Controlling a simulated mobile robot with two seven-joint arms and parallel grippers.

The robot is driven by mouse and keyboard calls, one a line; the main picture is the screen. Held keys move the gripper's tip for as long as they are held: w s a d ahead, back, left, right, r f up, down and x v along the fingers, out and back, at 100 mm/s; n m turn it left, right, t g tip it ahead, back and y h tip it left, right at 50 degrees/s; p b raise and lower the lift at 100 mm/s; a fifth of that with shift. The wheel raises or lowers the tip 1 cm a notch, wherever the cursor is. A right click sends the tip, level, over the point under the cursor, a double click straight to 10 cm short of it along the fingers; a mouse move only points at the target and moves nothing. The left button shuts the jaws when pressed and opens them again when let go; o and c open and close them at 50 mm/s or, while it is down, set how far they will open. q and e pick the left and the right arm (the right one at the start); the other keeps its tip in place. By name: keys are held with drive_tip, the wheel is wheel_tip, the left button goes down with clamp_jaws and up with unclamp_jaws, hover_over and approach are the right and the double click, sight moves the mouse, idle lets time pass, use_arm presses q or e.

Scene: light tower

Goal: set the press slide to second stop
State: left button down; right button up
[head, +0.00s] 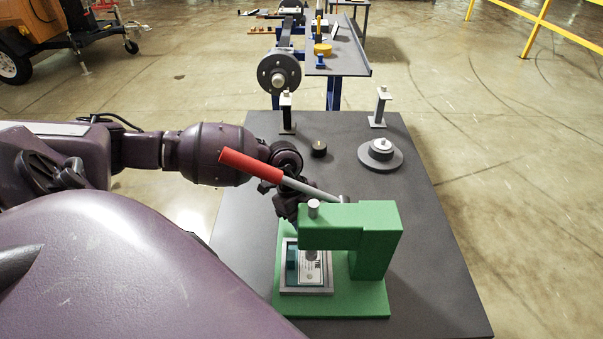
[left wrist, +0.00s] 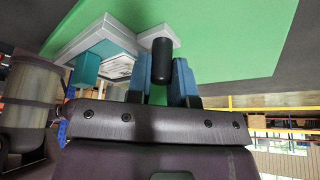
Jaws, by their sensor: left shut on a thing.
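The green press (head: 375,240) stands on the dark table, with a red-handled lever (head: 250,166) reaching up to the left. Its grey slide (head: 306,290) lies low on the green base under the press head and carries a teal block (head: 291,258) and a white printed plate (head: 312,268). In the left wrist view, a black knob (left wrist: 162,60) sits at a grey end piece of the slide (left wrist: 158,36). My left gripper (left wrist: 152,78) is shut on this knob, a blue finger on each side. In the head view the lever and press hide the fingertips. No stop marks are readable.
On the table (head: 440,270) behind the press are a small black knob (head: 319,149), a round grey flanged part (head: 381,154) and two grey posts (head: 379,106). A second bench (head: 340,55) stands farther back. The table's right side is clear.

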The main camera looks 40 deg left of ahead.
use_arm(q)
drive_tip(key=c, duration=1)
unclamp_jaws()
drive_tip(key=v, duration=1)
drive_tip(key=shift+a+r, duration=0.15)
drive_tip(key=shift+r, duration=0.2)
drive_tip(key=shift+c, duration=0.2)
